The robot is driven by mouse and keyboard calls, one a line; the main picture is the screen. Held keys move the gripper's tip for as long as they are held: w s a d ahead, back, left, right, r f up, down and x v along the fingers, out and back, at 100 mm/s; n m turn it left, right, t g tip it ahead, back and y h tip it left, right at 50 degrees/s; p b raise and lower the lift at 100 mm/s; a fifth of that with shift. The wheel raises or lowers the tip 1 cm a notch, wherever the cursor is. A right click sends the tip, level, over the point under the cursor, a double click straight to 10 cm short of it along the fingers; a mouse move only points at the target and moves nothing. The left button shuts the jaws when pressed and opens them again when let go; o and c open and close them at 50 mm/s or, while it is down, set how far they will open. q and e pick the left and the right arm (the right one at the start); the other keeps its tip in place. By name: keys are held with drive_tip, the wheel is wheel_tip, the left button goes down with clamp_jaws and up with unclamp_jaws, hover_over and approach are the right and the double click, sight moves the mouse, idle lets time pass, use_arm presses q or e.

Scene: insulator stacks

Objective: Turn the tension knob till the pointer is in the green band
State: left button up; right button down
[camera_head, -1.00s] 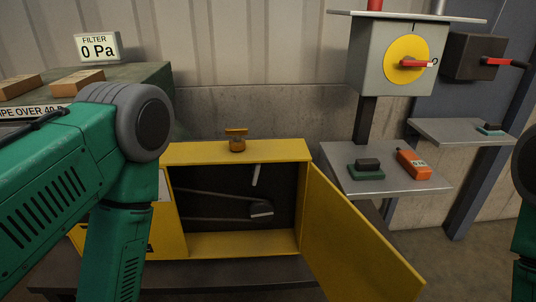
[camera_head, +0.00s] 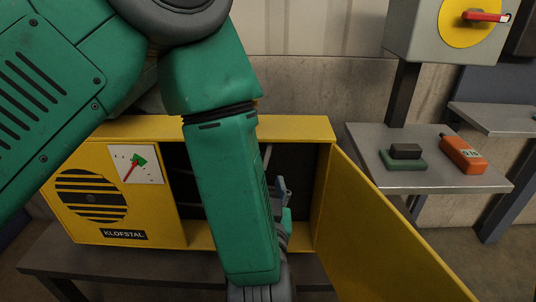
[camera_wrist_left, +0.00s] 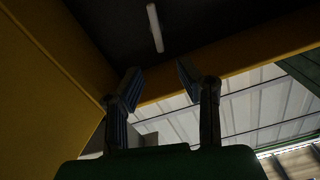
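The yellow cabinet (camera_head: 322,127) stands with its door (camera_head: 375,225) swung open to the right. On its front is a small white gauge (camera_head: 153,174) with a red pointer (camera_head: 130,171) and a green patch beside it. A pale rod (camera_wrist_left: 155,27) shows beyond the fingers. In the head view, my left forearm covers much of the opening. I cannot make out the tension knob. My right gripper is out of view.
To the right, a grey shelf (camera_head: 440,180) carries a dark block on a green base (camera_head: 404,155) and an orange device (camera_head: 463,154). Above is a grey box (camera_head: 415,30) with a red handle (camera_head: 484,17) on a yellow disc. The open door bounds the right side.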

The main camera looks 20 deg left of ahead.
sight(269, 153)
use_arm(q)
drive_tip(key=b+x, duration=0.2)
drive_tip(key=x, duration=0.8)
drive_tip(key=shift+d+f, duration=0.15)
drive_tip(key=shift+d, duration=0.05)
drive_tip(key=shift+b+x, duration=0.35)
drive_tip(key=shift+x, duration=0.45)
clamp_jaws()
